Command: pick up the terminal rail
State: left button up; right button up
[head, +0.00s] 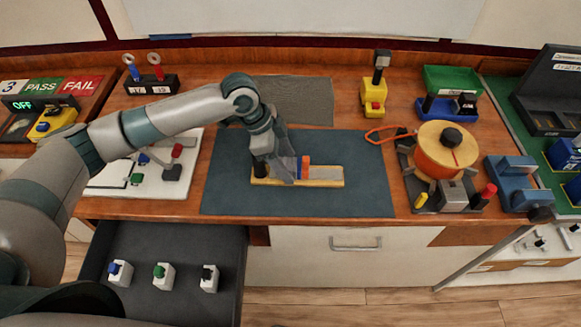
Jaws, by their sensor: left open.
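The terminal rail (325,176) is a tan bar lying flat on the dark blue-grey mat (345,148) in the middle of the bench. Orange and blue blocks (306,163) stand on it near its middle. My left gripper (276,176) is open and reaches down over the left half of the rail. Its fingers hide part of the rail, and I cannot tell whether they touch it. My right gripper is not in view.
An orange reel (447,150) stands right of the mat, and a white board with switches (150,170) stands left. An open drawer (190,250) with several small breakers juts out at front left. The mat's right side is clear.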

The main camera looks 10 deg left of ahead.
aim_at(295, 163)
pick_arm(q)
jog(key=shift+d+f, duration=0.15)
jog(key=shift+f, duration=0.2)
jog(key=shift+c, duration=0.6)
jog(key=shift+r, duration=0.1)
grip_shut()
jog(key=shift+w+r, duration=0.1)
jog(key=shift+r+b, duration=0.4)
jog(key=shift+r, duration=0.15)
notch_tip(295, 163, up, 2)
jog(key=shift+r+b, duration=0.2)
jog(key=shift+b, duration=0.4)
jog(key=s+d+r+b, duration=0.2)
jog(key=d+r, duration=0.5)
jog(key=d, duration=0.4)
jog(key=shift+s+d+r+b, duration=0.15)
jog(key=shift+s+d+b, duration=0.1)
jog(key=shift+b, duration=0.5)
